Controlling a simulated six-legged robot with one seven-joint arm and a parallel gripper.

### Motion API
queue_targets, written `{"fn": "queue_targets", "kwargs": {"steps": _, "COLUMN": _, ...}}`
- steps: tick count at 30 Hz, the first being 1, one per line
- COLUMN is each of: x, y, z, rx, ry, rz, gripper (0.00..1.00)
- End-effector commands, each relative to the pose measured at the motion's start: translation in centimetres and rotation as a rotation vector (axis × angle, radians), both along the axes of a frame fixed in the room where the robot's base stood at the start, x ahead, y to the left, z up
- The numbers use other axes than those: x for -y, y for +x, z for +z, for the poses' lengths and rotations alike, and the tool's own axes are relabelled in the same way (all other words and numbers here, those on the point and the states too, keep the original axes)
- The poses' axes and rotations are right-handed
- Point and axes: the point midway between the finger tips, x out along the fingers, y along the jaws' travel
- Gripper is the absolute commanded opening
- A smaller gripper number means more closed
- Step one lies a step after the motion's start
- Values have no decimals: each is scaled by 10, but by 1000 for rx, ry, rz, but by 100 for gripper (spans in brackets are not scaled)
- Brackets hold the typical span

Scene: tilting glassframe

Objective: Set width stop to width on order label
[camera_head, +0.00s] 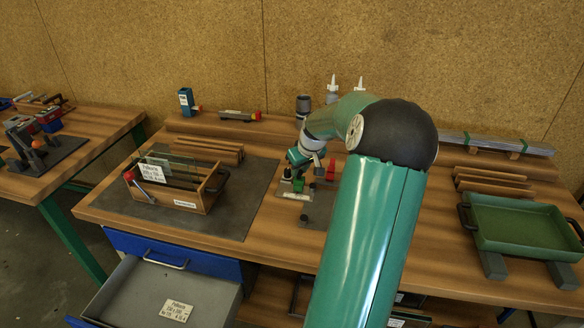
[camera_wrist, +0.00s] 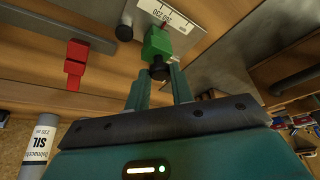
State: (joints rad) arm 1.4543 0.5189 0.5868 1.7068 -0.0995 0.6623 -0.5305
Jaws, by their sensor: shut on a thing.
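My gripper (camera_wrist: 157,78) is shut on the black knob (camera_wrist: 160,71) of a green stop block (camera_wrist: 156,42) in the wrist view. The block sits beside a white scale (camera_wrist: 172,14) with printed numbers, seen upside down; the exact setting is not readable. In the head view my gripper (camera_head: 297,178) is low over the fixture at the bench's middle, and my arm hides part of it. Another label (camera_head: 176,310) lies in the open drawer. Their small print is hard to read.
A red block (camera_wrist: 76,65) is left of the stop in the wrist view, with a SIL cartridge (camera_wrist: 40,142) nearby. Wooden strips (camera_head: 490,182) and a green tray (camera_head: 520,225) are at the right. The open drawer (camera_head: 165,290) juts out in front.

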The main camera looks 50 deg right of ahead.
Motion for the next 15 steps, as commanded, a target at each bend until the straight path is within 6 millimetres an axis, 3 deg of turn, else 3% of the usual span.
{"fn": "queue_targets", "kwargs": {"steps": 3, "x": 7, "y": -17, "z": 1, "rx": 0, "ry": -2, "rz": -4, "gripper": 0}}
{"fn": "queue_targets", "kwargs": {"steps": 12, "x": 10, "y": -21, "z": 1, "rx": -1, "ry": -3, "rz": -3, "gripper": 0}}
{"fn": "queue_targets", "kwargs": {"steps": 13, "x": 10, "y": -22, "z": 1, "rx": -2, "ry": -2, "rz": -3, "gripper": 25}}
{"fn": "queue_targets", "kwargs": {"steps": 15, "x": 10, "y": -22, "z": 0, "rx": -2, "ry": -2, "rz": -4, "gripper": 39}}
